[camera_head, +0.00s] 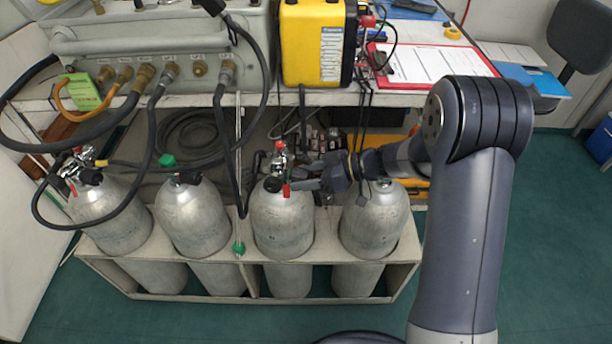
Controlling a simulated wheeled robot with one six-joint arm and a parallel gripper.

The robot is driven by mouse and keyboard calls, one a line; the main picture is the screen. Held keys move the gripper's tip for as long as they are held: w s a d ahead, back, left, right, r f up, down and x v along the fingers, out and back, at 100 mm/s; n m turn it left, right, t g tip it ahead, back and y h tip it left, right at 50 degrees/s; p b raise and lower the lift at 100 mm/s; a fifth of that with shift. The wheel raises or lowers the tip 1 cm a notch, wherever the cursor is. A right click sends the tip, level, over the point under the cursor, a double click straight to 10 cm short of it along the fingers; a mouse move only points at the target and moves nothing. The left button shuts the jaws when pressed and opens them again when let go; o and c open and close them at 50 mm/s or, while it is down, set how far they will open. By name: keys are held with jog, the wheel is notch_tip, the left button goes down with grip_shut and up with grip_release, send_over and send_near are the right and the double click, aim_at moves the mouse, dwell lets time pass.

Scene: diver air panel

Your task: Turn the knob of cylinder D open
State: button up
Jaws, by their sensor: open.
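Several silver cylinders stand upright in a rack; no letter marking cylinder D can be read. The far-left one (111,216) has a chrome valve with a red part. The second (193,218) has a green cap on top. The third (282,222) has a dark knob (272,184) on its left and a red-topped fitting. The far-right one (373,222) has its valve mostly hidden behind my wrist. My gripper (300,175) is open and reaches in from the right, its fingers pointing left at the third cylinder's valve. Whether they touch it cannot be told.
The pale rack (404,262) holds the cylinders in front of a bench. On the bench are a grey panel case (160,45), a yellow unit (312,45) and a red clipboard (435,62). Black hoses hang around the left cylinders. Green floor (560,250) is clear at right.

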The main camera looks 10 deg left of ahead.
jog(key=shift+c, duration=0.2)
jog(key=c, duration=1)
jog(key=shift+o, duration=0.2)
